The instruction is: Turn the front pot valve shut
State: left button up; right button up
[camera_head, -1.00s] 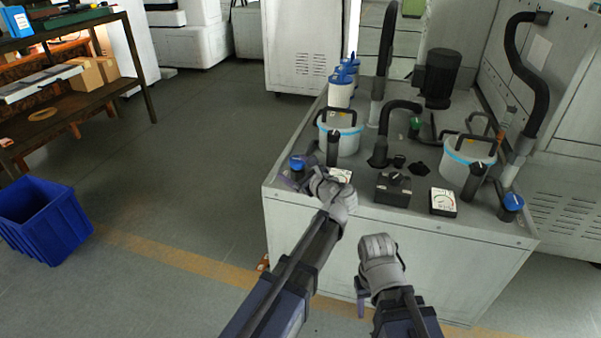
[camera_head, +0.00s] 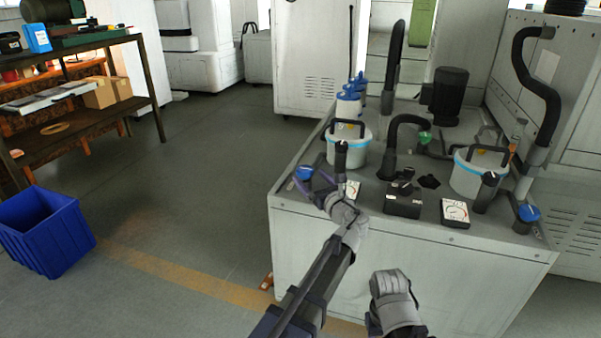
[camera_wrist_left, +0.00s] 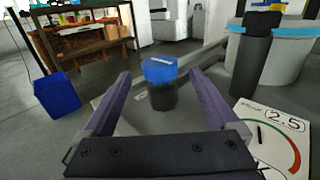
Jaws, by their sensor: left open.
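A blue-capped valve (camera_head: 304,173) stands at the left end of the white cabinet top, beside a white pot (camera_head: 350,148) with a blue band. In the left wrist view the blue knob (camera_wrist_left: 160,70) has a white mark on top and a dark body below. My left gripper (camera_head: 312,181) is open, with its purple fingers on either side of the knob; I cannot tell whether they touch it. A second blue-capped valve (camera_head: 528,212) stands at the right, near another pot (camera_head: 476,176). My right gripper (camera_head: 392,290) is in front of the cabinet; its fingers are hidden.
A gauge (camera_wrist_left: 270,140) reading 2.5 lies right of the knob. A black switch box (camera_head: 402,203) and another gauge (camera_head: 455,212) sit along the cabinet's front edge. Black hoses rise behind. A blue bin (camera_head: 45,235) and shelf stand left, with clear floor between.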

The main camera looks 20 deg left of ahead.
aim_at(300, 167)
pick_arm(q)
jog(key=shift+w, duration=0.1)
jog(key=x, duration=0.7)
jog(key=shift+w+a, duration=0.2)
jog(key=shift+a, duration=0.05)
jog(key=shift+c, duration=0.3)
jog(key=c, duration=1.3)
